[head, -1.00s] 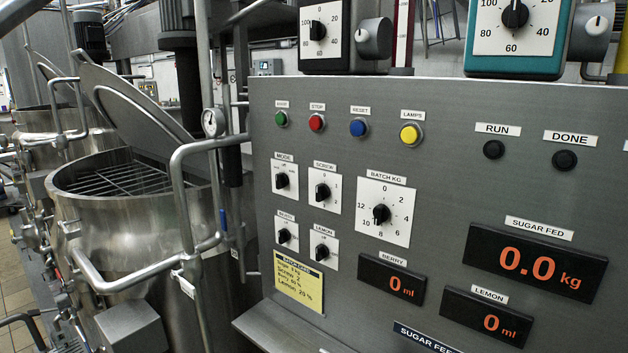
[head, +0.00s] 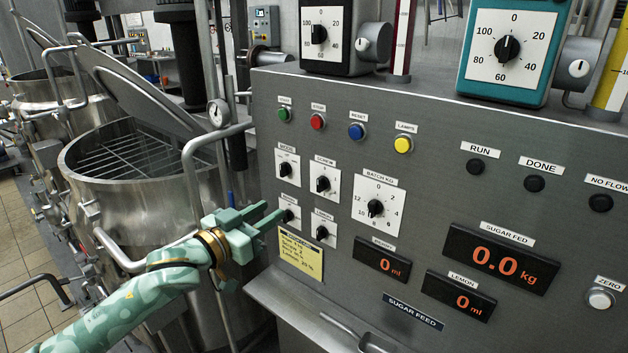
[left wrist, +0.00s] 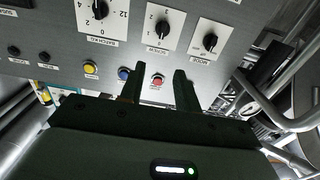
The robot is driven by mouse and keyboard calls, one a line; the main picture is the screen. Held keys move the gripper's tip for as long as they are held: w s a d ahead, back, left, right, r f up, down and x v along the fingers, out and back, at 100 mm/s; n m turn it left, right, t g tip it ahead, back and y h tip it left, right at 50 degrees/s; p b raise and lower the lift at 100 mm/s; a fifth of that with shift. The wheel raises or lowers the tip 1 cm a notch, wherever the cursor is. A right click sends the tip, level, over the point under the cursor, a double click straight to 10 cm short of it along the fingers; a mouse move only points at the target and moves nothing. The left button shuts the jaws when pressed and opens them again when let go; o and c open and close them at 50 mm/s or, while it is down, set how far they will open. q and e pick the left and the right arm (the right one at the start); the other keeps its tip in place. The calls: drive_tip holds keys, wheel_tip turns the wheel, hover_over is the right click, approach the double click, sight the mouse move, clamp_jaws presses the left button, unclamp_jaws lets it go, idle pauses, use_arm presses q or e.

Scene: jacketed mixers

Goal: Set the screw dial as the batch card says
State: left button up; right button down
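The screw dial (head: 322,184) is a small black knob on a white square plate with a few numbers, in the panel's left part. It also shows in the left wrist view (left wrist: 162,28), which sees the panel upside down. Its exact pointer setting is too small to tell. The yellow batch card (head: 300,257) is on the panel below the small dials; its lines are blurred, though a screw line seems present. My left gripper (head: 276,211) is open and empty, left of and below the screw dial, apart from it. Its fingers also show in the left wrist view (left wrist: 158,88).
The mode dial (head: 287,167), lemon dial (head: 322,231) and larger batch kg dial (head: 376,208) surround the screw dial. Coloured buttons, including a red stop button (head: 318,121), sit above. A steel mixer (head: 130,215) with rails stands left. A ledge juts below the panel.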

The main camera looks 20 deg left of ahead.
sight(318, 180)
use_arm(q)
drive_tip(key=p+x, duration=0.1)
drive_tip(key=x, duration=1.5)
drive_tip(key=shift+a, duration=0.1)
drive_tip(key=shift+s, duration=0.1)
clamp_jaws()
